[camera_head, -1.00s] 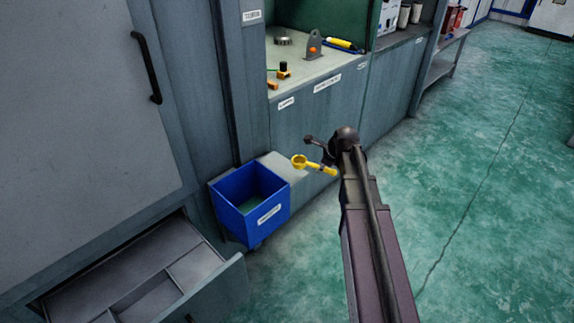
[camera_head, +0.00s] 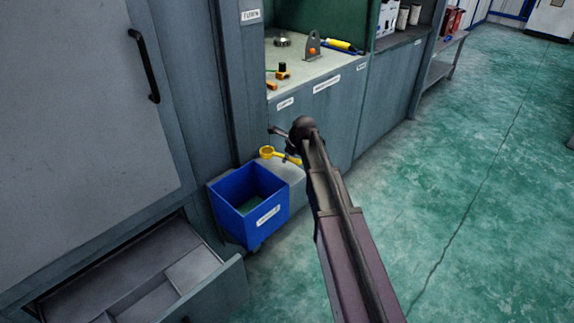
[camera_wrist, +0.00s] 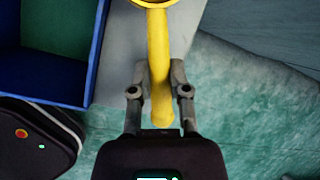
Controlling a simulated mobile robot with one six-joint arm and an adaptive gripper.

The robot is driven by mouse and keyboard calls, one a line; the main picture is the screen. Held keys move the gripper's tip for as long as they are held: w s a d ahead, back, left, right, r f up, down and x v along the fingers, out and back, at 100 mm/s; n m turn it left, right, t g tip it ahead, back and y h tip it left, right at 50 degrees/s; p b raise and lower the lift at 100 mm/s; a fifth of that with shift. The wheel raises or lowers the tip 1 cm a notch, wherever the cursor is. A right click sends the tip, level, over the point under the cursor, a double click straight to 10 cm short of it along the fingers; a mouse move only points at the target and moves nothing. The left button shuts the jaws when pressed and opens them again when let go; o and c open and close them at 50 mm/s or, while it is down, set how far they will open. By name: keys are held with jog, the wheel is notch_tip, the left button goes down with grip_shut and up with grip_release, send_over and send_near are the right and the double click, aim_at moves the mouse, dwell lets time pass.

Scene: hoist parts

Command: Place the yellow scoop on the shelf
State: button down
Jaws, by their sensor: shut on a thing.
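The yellow scoop (camera_head: 268,153) is in my gripper (camera_head: 292,160), seen in the head view just right of the blue bin. In the wrist view the scoop (camera_wrist: 158,50) runs up from between the two fingers of my gripper (camera_wrist: 159,90), which are shut on its handle. Its ring-shaped head is cut off at the top edge. The scoop appears over a low grey shelf (camera_head: 291,174) beside the bin; the shelf's grey surface (camera_wrist: 122,45) also shows under it in the wrist view. I cannot tell whether scoop and shelf touch.
A blue bin (camera_head: 222,205) with a label stands left of the low shelf. An open drawer (camera_head: 215,297) juts out at the lower left. A workbench (camera_head: 290,80) with small tools is behind. Green floor to the right is clear.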

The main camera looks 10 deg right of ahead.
aim_at(287, 170)
jog(key=shift+f+b, duration=1.8)
jog(key=shift+f, duration=0.15)
jog(key=c, duration=0.6)
grip_release()
jog(key=shift+r, duration=0.25)
jog(key=p+v, duration=1.1)
jog(key=v, duration=0.1)
